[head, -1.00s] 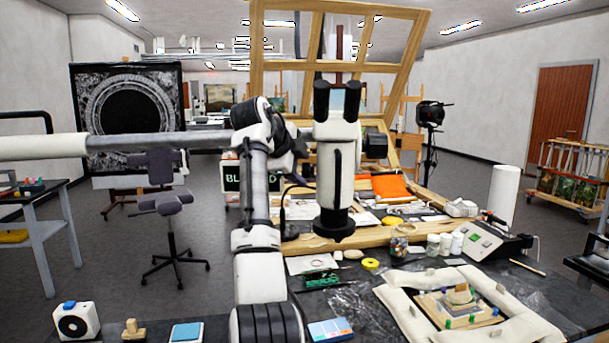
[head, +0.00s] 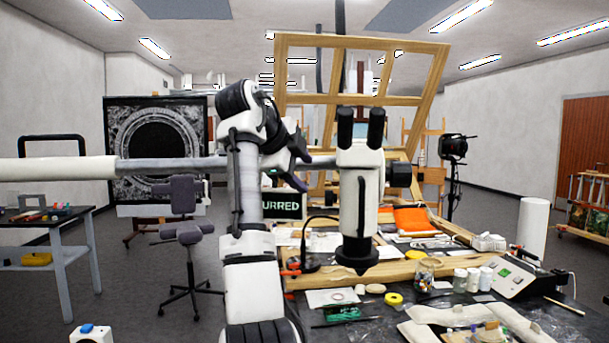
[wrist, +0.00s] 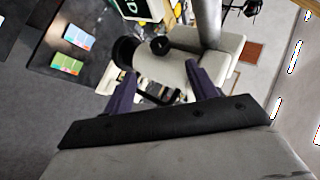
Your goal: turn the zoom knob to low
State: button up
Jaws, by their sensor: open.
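The white microscope (head: 362,190) with black eyepieces hangs from a horizontal grey boom above the bench. It also shows lying sideways in the wrist view (wrist: 165,72). A dark round knob (wrist: 160,46) is on its body in the wrist view; I cannot read its setting or any label. A dark block (head: 399,174) sits on the microscope's right side in the head view. My gripper (head: 299,155) is left of the microscope, its dark fingers pointing towards it. In the wrist view my gripper (wrist: 160,82) is open, with the fingertips near the body; contact is unclear.
A dark sign (head: 283,205), its visible letters reading "URRED", stands behind my arm. The boom (head: 172,167) crosses behind my arm. The bench holds jars (head: 473,280), a control box (head: 518,277) and a yellow ring (head: 394,298). A wooden frame (head: 360,70) rises behind.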

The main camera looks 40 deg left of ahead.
notch_tip(320, 180, down, 7)
jog(key=w+a+m+t+y+b, duration=0.1)
jog(key=a+m+t+y+b, duration=0.15)
jog(key=t, duration=0.25)
jog(key=m+t+b, duration=0.1)
jog(key=t, duration=0.3)
send_near(331, 198)
jog(key=shift+a+f+p+x, duration=0.1)
jog(key=shift+a+p+x, duration=0.15)
jog(key=shift+p+x, duration=1.1)
jog(key=shift+a+f+p+x, duration=0.1)
jog(key=shift+a+p+x, duration=0.15)
jog(key=shift+p+x, duration=1.1)
jog(key=shift+a+f+p+x, duration=0.1)
jog(key=shift+a+p+x, duration=0.3)
jog(key=shift+x, duration=1.75)
jog(key=shift+s+d, duration=0.1)
jog(key=shift+d, duration=0.05)
jog(key=shift+c, duration=0.5)
jog(key=c, duration=0.9)
